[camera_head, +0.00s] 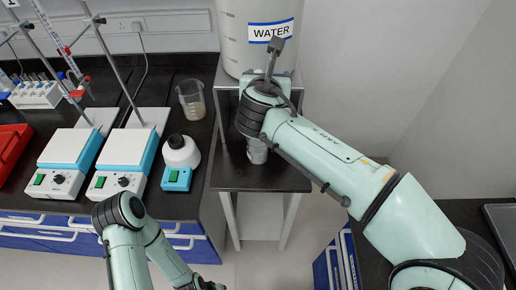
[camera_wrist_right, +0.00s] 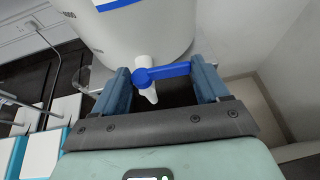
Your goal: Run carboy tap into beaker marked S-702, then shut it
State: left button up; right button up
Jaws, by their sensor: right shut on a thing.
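The white carboy (camera_head: 258,45) marked WATER stands on a raised grey stand. Its white tap with a blue lever (camera_wrist_right: 165,72) shows in the right wrist view; the lever lies crosswise to the downward spout (camera_wrist_right: 149,93). No stream is discernible at the spout. My right gripper (camera_wrist_right: 160,66) is shut on the tap, its fingers on either side. A clear beaker (camera_head: 257,153) stands on the dark shelf under the carboy, partly hidden by my right arm. Another beaker (camera_head: 192,100) with pale contents stands on the left bench. No beaker label is readable.
Two hotplate stirrers (camera_head: 69,149) (camera_head: 124,150) with clamp stands are on the left bench. A small blue-based device with a white top (camera_head: 181,152) stands near the shelf. A test-tube rack (camera_head: 37,94) and red tray (camera_head: 9,145) are farther left. The shelf's front is clear.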

jog(key=shift+r+n+y, duration=0.1)
jog(key=shift+n+y, duration=0.2)
jog(key=shift+y, duration=0.1)
jog(key=o, duration=1)
jog(key=shift+d, duration=0.1)
jog(key=v, duration=1.3)
jog(key=shift+s, duration=0.25)
